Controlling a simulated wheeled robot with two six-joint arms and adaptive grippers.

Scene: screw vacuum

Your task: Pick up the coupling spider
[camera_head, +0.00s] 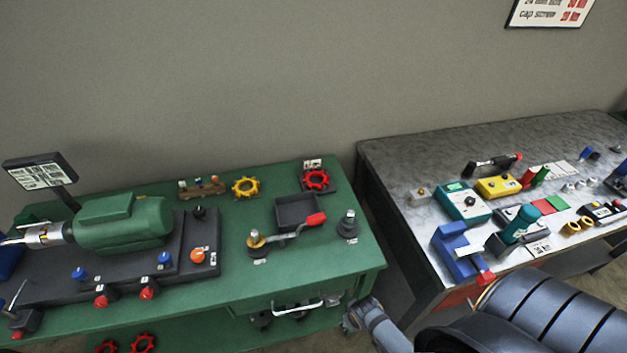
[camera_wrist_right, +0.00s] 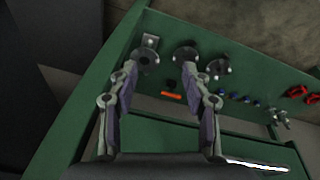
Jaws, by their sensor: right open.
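Star-shaped, toothed rings that look like coupling spiders show in several places. In the head view a yellow one (camera_head: 246,187) lies on the green bench, and a red one (camera_head: 317,179) sits on a dark square base at the bench's back right. Two more red ones (camera_head: 143,343) lie low at the bottom edge, and red pieces (camera_wrist_right: 295,91) show at the right of the right wrist view. My right gripper (camera_wrist_right: 172,75) is open and empty, facing the lower shelf. In the head view it (camera_head: 358,317) is beside the bench's front right corner. My left gripper is out of view.
The green bench (camera_head: 215,290) holds a green motor (camera_head: 125,222), a black tray (camera_head: 297,210) and a red-handled crank (camera_head: 290,235). Dark round parts (camera_wrist_right: 186,54) stand on the lower shelf. A grey table (camera_head: 400,165) with tools stands right, across a gap.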

